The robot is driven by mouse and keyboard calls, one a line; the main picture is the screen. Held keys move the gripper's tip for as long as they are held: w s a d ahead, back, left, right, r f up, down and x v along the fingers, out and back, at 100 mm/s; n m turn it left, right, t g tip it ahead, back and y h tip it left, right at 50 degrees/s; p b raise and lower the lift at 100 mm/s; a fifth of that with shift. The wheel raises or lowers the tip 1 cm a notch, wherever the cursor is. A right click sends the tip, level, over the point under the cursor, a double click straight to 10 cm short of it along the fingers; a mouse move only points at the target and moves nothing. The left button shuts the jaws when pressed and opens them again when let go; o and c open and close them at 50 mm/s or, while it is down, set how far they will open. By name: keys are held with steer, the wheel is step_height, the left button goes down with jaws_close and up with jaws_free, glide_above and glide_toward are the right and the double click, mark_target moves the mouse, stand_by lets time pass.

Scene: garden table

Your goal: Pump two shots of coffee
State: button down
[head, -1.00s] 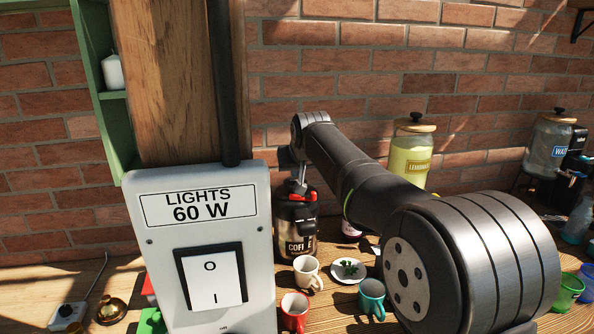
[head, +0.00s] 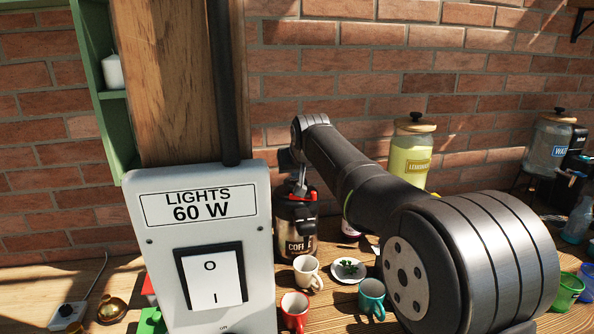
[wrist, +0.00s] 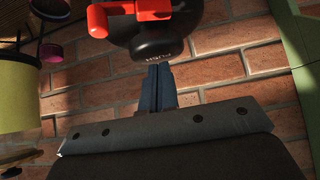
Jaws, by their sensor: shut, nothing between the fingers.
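The coffee dispenser (head: 297,243) is a dark airpot with a "COFF…" label, partly covered at its left by the light switch panel. Its black top, marked "PUSH" (wrist: 160,48), and a red part (wrist: 135,12) show in the wrist view. My gripper (wrist: 158,70) is shut and empty, with its fingertips right at the edge of the push top. I cannot tell whether they touch it. In the head view my gripper (head: 301,181) is small and dark above the dispenser. A white mug (head: 306,270) stands in front of the dispenser.
A red mug (head: 295,309), a teal mug (head: 371,297) and a plate with green leaves (head: 348,269) stand nearby. A lemonade jar (head: 410,158) and a water jar (head: 548,148) are at the right. The switch panel (head: 200,235) blocks the left foreground.

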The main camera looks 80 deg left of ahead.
steer(key=shift+f, duration=1.1)
steer(key=shift+r, duration=1.35)
steer(key=shift+f, duration=1.25)
stand_by(1.0)
steer(key=shift+r, duration=1.25)
steer(key=shift+r, duration=3)
